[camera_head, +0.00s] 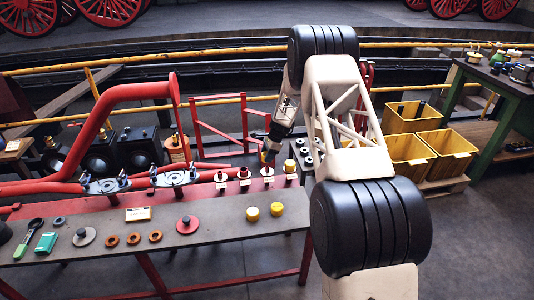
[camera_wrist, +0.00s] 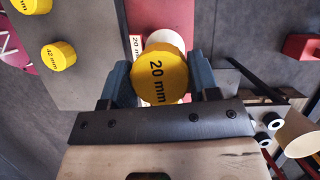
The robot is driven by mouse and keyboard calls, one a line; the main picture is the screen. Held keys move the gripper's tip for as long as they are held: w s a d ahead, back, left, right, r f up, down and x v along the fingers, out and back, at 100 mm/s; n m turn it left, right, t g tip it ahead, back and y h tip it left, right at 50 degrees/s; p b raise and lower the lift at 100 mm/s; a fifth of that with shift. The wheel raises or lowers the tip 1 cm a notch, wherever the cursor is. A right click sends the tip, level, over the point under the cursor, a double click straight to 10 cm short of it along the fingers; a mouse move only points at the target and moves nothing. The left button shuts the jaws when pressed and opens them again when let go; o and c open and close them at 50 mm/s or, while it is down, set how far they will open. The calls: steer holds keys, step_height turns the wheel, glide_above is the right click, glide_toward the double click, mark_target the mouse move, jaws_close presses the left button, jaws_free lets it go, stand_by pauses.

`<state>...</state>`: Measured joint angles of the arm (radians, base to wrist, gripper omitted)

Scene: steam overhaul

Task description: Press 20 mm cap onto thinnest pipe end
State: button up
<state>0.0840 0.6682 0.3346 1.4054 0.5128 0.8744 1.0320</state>
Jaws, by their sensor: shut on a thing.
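The yellow 20 mm cap (camera_wrist: 158,78) is between the two fingers of my gripper (camera_wrist: 162,82), its printed face toward the wrist camera. My gripper (camera_head: 267,154) is shut on it, above one of the short pipe ends in the row at the back of the bench. A pale round flange (camera_head: 267,171) shows below the cap, with a label marked 20 mm (camera_wrist: 136,44) beside it. The pipe end itself is hidden under the cap, so I cannot tell whether they touch. Other pipe ends (camera_head: 244,174) stand to the left, and one at the right wears a yellow cap (camera_head: 290,165).
Two loose yellow caps (camera_head: 264,211) lie on the grey bench (camera_head: 230,235); one reads 42 mm (camera_wrist: 59,55). A grey block with several round fittings (camera_head: 304,152) stands close to the right. Red pipework (camera_head: 130,95) rises at the left. Yellow bins (camera_head: 443,146) stand farther right.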

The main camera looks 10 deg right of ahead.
mark_target(267, 167)
steer(key=shift+f, duration=1.25)
steer(key=shift+f, duration=2.1)
stand_by(2.4)
steer(key=o, duration=1)
steer(key=shift+c, duration=0.5)
steer(key=shift+r, duration=0.15)
steer(key=shift+r, duration=3.35)
